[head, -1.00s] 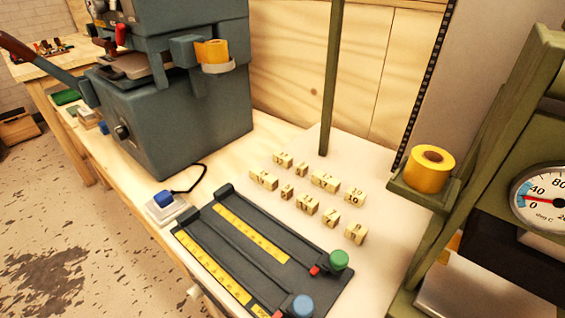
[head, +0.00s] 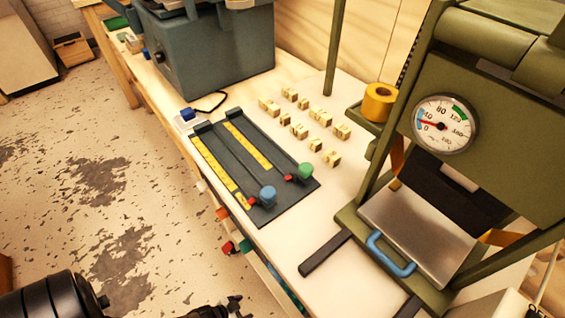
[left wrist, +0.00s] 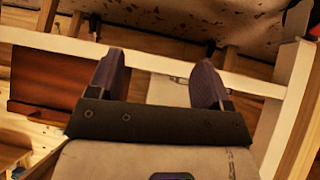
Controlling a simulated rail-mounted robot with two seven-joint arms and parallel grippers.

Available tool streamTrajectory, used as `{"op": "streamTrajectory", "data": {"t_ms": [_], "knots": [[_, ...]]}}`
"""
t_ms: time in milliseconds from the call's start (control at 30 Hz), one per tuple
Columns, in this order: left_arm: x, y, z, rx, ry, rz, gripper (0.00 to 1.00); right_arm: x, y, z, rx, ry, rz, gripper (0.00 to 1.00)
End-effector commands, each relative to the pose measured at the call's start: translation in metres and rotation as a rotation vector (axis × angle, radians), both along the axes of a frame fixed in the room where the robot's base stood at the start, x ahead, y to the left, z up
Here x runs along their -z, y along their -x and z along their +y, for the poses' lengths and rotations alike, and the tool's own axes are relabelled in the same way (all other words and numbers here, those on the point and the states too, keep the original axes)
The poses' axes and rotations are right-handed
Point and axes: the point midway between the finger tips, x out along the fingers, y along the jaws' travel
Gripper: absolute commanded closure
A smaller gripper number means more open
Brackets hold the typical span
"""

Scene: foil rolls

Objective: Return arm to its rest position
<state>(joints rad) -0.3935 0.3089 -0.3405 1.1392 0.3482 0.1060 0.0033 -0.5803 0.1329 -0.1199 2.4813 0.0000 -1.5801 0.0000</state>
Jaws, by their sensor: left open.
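My left gripper (left wrist: 160,82) shows in the left wrist view with its two dark fingers spread apart and nothing between them. Behind it are pale beams and brown wooden panels. In the head view, a black arm link of mine (head: 50,297) enters at the bottom left, over the floor. A dark piece at the bottom edge is cut off, so I cannot tell its jaws there. A yellow foil roll (head: 379,101) sits on the green press's side shelf. My right gripper is not in view.
The green press (head: 500,105) with a gauge and blue handle (head: 390,257) stands at the right. Black rails (head: 255,165) and several small number blocks (head: 300,130) lie on the pale bench (head: 285,235). A grey-blue machine (head: 215,50) is behind. Floor at left is open.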

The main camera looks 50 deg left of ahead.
Motion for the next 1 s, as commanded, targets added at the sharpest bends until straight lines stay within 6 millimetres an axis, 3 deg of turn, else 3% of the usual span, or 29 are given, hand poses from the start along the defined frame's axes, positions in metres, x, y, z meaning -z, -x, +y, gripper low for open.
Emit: {"op": "streamTrajectory", "data": {"t_ms": [33, 167, 300, 400, 600, 700, 1000], "knots": [[-0.026, -0.007, -0.014, 0.012, 0.012, 0.012, 0.28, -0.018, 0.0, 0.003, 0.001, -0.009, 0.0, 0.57], [-0.085, -0.025, -0.044, 0.049, 0.022, 0.069, 0.28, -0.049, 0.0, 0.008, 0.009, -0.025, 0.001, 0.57], [-0.181, -0.045, -0.073, 0.092, 0.007, 0.145, 0.28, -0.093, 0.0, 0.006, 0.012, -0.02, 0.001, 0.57], [-0.252, -0.052, -0.082, 0.109, -0.024, 0.201, 0.28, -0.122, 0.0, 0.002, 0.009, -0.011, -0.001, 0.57], [-0.387, -0.049, -0.08, 0.098, -0.098, 0.303, 0.28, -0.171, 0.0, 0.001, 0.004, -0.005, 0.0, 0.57], [-0.439, -0.04, -0.074, 0.079, -0.129, 0.346, 0.28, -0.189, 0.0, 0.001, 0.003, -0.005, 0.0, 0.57], [-0.561, -0.009, -0.055, 0.01, -0.189, 0.442, 0.28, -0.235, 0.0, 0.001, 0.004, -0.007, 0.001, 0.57]]}}
